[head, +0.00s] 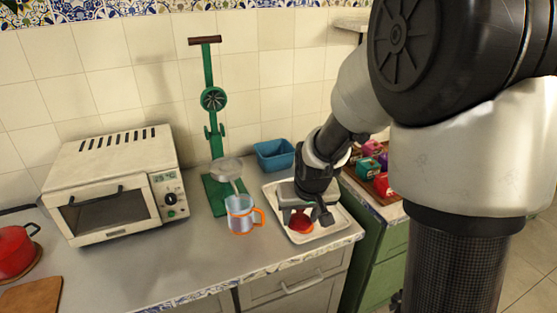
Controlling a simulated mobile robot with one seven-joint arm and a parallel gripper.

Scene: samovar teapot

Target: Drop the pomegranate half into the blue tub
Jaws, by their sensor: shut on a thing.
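The red pomegranate half (300,224) is between the fingers of my gripper (302,215), which is shut on it. It is over the white tray (341,226) near the counter's front right corner. I cannot tell whether it still touches the tray. The blue tub (274,154) stands behind the tray, against the tiled wall, and looks empty from here, though its bottom is hidden.
A toaster oven (115,185) stands left. Colourful boxes (371,165) are on the right counter.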

